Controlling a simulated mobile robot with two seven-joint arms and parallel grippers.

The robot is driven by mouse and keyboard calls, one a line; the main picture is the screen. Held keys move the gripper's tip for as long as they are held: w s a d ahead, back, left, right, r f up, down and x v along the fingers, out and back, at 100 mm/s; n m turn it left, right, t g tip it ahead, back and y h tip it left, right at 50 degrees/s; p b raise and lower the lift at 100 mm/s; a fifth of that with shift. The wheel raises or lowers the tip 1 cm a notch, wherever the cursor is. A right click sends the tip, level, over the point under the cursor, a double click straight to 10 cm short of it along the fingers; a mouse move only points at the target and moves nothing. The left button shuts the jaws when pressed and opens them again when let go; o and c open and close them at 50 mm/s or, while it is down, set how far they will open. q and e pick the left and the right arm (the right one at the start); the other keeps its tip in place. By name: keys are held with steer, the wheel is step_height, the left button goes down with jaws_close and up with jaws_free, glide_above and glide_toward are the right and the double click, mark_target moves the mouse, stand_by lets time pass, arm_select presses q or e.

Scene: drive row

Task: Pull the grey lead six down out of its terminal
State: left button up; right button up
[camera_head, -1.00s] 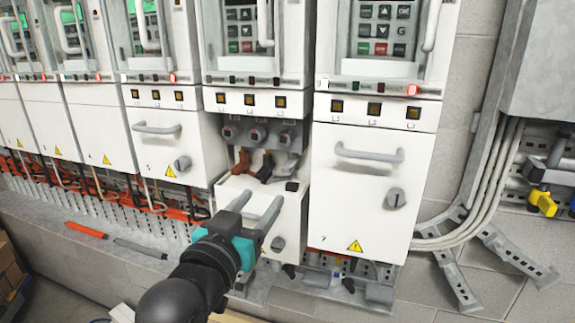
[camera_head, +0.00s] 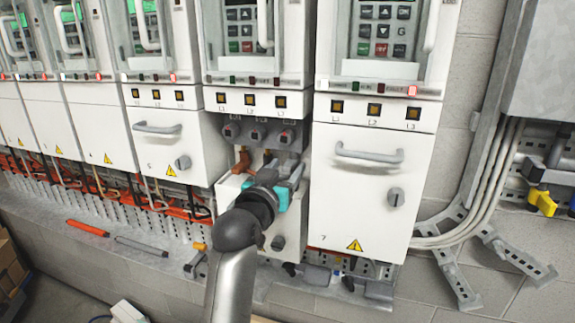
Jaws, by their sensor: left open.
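Drive six stands open between closed units five and seven. Its row of three grey terminals shows, with the right-hand terminal (camera_head: 286,138) nearest unit seven. A brown lead (camera_head: 242,161) hangs under the left terminal, and a darker lead (camera_head: 267,158) under the middle one is partly hidden. The grey lead under the right terminal is mostly behind my gripper and merges with its grey fingers. My left gripper (camera_head: 290,170) is open, pointing up and in just below that terminal. I cannot tell whether its fingers touch the lead. My right gripper is not in view.
Unit seven's white door (camera_head: 365,205), with a handle and knob, stands close to the right. Drive six's white front (camera_head: 228,192) is below the leads. An orange tool (camera_head: 87,228) and a grey tool (camera_head: 140,246) lie on the ledge to the left.

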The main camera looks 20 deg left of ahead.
arm_select(q)
steer(key=shift+w, duration=0.6)
jaws_close()
stand_by(1.2)
